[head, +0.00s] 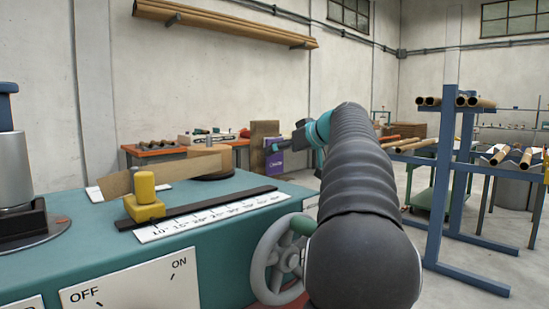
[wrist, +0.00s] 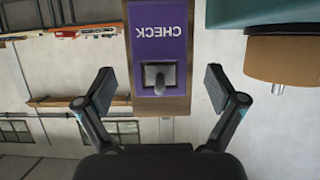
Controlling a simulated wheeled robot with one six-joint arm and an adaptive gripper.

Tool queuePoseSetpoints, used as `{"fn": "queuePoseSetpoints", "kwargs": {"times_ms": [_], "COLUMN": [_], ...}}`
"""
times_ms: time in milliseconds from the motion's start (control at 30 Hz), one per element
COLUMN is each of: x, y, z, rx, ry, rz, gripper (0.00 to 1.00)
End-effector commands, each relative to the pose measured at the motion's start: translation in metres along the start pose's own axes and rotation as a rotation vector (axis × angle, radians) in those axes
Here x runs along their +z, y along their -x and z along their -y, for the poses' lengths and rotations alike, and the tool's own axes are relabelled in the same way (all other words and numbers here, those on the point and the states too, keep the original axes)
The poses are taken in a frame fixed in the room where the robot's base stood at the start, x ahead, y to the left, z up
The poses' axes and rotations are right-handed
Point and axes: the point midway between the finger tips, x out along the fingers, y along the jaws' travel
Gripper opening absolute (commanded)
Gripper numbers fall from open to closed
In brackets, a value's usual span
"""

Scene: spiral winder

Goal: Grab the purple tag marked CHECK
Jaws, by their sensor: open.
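The purple tag (wrist: 160,30) marked CHECK appears upside down in the wrist view, in front of a brown board. A grey block with a rounded knob (wrist: 161,77) is on the tag's lower part in that view. In the head view the tag (head: 274,164) is partly visible just left of my arm. My gripper (wrist: 158,72) is open, with one finger on each side of the tag's knob in the picture. Nothing is between the fingertips that I can see touching them. How far the tag is from the fingers is hard to tell.
The teal machine (head: 215,245) with a scale strip, a yellow block (head: 146,198) and a grey handwheel (head: 282,258) fills the lower left. A blue rack (head: 446,180) with cardboard tubes stands at right. The brown board (head: 264,133) rises behind the machine.

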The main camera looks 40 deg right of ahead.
Motion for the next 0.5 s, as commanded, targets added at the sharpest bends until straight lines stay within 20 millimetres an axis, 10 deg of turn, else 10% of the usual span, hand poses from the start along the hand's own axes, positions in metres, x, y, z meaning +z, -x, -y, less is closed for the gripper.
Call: {"fn": "queuePoseSetpoints", "kwargs": {"times_ms": [400, 500], "x": [0.001, 0.001], "y": [-0.018, -0.018], "z": [0.0, 0.0], "rx": [0.001, 0.001], "ry": [-0.001, -0.001], "rz": [0.0, 0.0], "gripper": [0.94, 0.71]}}
